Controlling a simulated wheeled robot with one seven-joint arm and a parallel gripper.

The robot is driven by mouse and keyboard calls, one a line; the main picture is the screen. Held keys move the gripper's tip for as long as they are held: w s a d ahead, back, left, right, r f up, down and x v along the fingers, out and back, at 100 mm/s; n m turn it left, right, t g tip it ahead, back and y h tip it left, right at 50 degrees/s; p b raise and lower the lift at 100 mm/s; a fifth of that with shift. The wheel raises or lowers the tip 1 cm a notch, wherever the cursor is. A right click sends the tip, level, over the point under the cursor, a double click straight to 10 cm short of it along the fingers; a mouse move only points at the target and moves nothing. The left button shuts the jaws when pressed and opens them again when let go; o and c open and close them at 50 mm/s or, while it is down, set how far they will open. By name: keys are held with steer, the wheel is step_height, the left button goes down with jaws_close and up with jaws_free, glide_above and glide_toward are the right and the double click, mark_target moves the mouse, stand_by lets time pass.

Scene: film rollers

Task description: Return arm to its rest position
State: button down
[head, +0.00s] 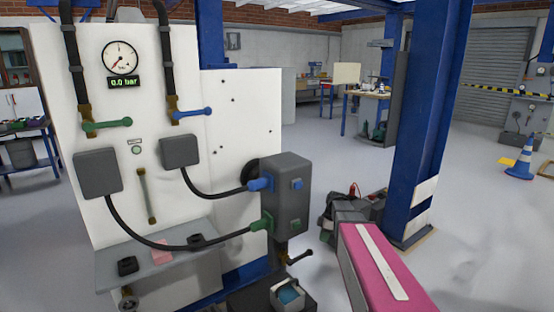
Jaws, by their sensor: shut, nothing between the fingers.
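My gripper's fingers cannot be made out in the head view. A long pink block (397,285) with a white strip along its top comes in from the bottom edge, right of centre. It may be a link of my arm, but I cannot tell for sure. Dark grey blocky shapes (349,209) lie just past its far end, with a small red part among them. I cannot tell what they are.
A white panel (100,190) with a gauge (120,57) reading 0.0 bar stands at left. Cables run to a grey box (285,195). A blue post (425,110) stands right of the pink block. A blue cone (522,160) stands far right. Grey floor between is clear.

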steer(key=s+a+f+m+t+h, duration=0.1)
steer(key=s+a+m+h, duration=0.1)
steer(key=s+m, duration=1.4)
steer(key=shift+s+a+f+h, duration=0.2)
steer(key=shift+s+h, duration=0.1)
steer(key=shift+h, duration=0.1)
